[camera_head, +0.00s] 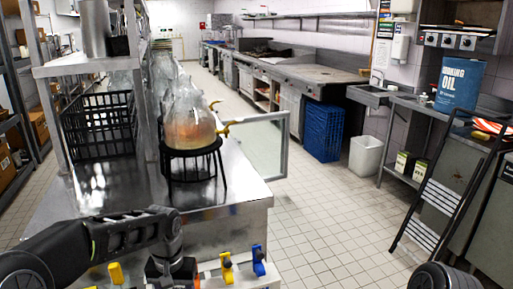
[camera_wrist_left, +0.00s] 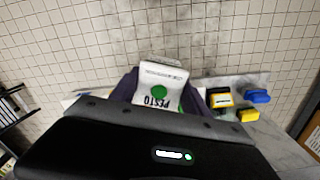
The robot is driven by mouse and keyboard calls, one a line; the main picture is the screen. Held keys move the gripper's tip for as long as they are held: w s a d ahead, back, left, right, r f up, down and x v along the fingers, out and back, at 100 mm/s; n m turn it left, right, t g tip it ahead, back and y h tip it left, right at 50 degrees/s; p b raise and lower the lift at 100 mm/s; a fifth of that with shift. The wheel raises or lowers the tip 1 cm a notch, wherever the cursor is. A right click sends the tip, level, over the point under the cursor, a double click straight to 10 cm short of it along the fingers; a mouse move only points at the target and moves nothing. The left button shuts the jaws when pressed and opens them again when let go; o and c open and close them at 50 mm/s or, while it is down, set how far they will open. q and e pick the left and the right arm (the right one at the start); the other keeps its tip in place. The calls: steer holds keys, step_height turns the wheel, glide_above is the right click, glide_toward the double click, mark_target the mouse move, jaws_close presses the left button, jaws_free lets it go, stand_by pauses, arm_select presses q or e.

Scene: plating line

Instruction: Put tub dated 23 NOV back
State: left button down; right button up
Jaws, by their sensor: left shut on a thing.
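A white tub (camera_wrist_left: 160,90) with a green dot and the word PESTO, upside down in the left wrist view, sits between the dark fingers of my left gripper (camera_wrist_left: 167,92). The gripper is shut on it. Small print on the tub is too small to read, so I cannot tell its date. In the head view my left arm comes in from the left, and the gripper (camera_head: 172,272) points down at the bottom edge, beyond the metal counter's near end. The tub does not show clearly there. My right gripper is not in view.
Yellow (camera_head: 227,266) and blue (camera_head: 258,260) pieces stand on a pale surface beside the left gripper. The metal counter (camera_head: 235,180) holds a black stand (camera_head: 195,152) with a glass vessel and a black crate (camera_head: 98,125).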

arm_select(q)
steer(key=shift+f, duration=0.1)
stand_by(0.7)
steer(key=s+f, duration=0.4)
steer(key=f, duration=1.1)
steer(key=shift+r, duration=0.1)
